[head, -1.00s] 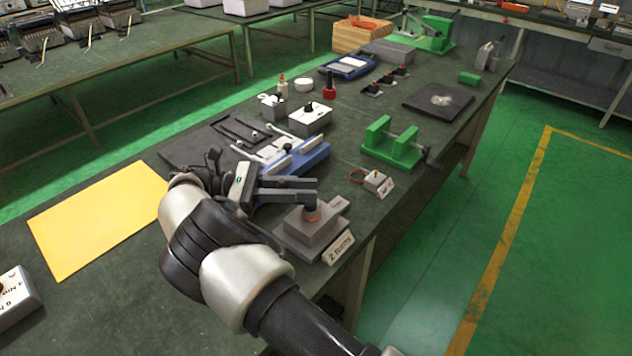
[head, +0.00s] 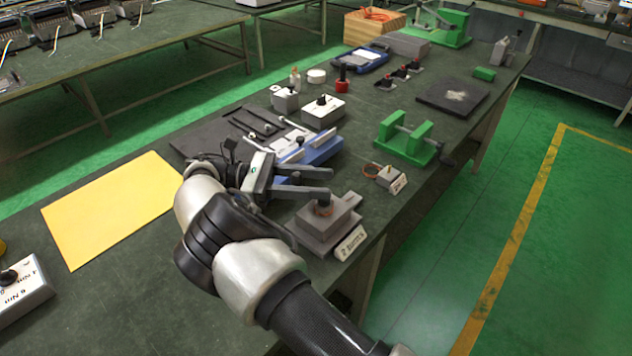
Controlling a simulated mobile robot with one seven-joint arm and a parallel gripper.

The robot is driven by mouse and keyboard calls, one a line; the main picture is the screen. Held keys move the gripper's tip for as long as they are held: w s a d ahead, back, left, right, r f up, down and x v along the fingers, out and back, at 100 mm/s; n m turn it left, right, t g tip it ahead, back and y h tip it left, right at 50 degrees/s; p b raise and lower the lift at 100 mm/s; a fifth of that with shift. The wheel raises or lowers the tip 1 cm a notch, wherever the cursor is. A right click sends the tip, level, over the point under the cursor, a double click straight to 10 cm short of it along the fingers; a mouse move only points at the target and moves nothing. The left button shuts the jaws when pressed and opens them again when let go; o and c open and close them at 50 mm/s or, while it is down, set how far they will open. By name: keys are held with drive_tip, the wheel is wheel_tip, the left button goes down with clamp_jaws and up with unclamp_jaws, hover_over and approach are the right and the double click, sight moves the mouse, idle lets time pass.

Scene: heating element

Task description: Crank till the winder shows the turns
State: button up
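A grey stepped block (head: 330,228) stands at the table's front edge. A green two-post fixture (head: 404,137) with a side crank handle (head: 446,157) stands farther right. I see no clear turn reading.
A small tagged grey block (head: 391,180) with a copper ring lies between the post block and the green fixture. A blue fixture (head: 322,152) sits behind my gripper. A yellow sheet (head: 110,208) lies left. The floor at right is clear.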

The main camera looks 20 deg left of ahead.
wheel_tip(320, 180, up, 10)
drive_tip(key=p, duration=0.1)
drive_tip(key=shift+p, duration=0.3)
drive_tip(key=shift+c, duration=0.4)
